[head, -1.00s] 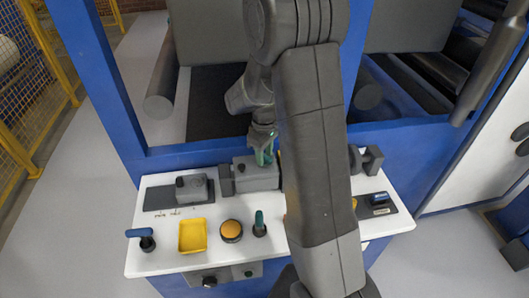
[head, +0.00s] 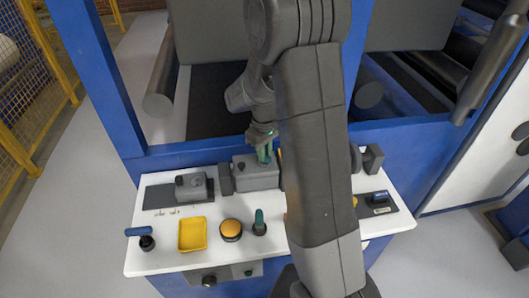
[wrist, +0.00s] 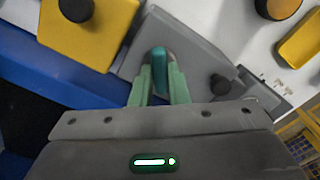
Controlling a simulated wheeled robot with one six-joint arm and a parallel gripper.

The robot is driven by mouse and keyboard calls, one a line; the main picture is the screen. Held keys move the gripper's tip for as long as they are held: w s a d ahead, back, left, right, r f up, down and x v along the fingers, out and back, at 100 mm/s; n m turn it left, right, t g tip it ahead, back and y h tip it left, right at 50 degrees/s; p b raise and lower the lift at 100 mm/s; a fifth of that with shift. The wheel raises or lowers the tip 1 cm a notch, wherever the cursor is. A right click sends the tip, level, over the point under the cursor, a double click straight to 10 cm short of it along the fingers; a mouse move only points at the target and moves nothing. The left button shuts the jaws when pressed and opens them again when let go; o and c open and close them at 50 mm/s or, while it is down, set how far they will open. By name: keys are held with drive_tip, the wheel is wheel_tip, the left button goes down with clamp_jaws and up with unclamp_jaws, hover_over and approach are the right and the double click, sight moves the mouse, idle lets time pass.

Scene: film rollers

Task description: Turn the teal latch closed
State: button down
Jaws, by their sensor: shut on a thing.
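The teal latch (wrist: 160,68) is a rounded upright handle on a grey block (wrist: 190,45) in the wrist view. My gripper (wrist: 159,82) has its two pale green fingers on either side of the latch, shut on it. In the head view my gripper (head: 264,155) is above the grey block (head: 257,174) near the back of the white panel. The latch is largely hidden there by the fingers, and my arm covers the area to its right.
A blue frame (head: 200,153) stands behind.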

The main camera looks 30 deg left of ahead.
drive_tip(key=m+b, duration=0.1)
drive_tip(key=m, duration=0.5)
drive_tip(key=shift+m, duration=0.3)
idle(0.5)
drive_tip(key=c, duration=1.4)
unclamp_jaws()
wheel_tip(320, 180, up, 14)
drive_tip(key=shift+b, duration=0.45)
drive_tip(key=shift+f, duration=0.1)
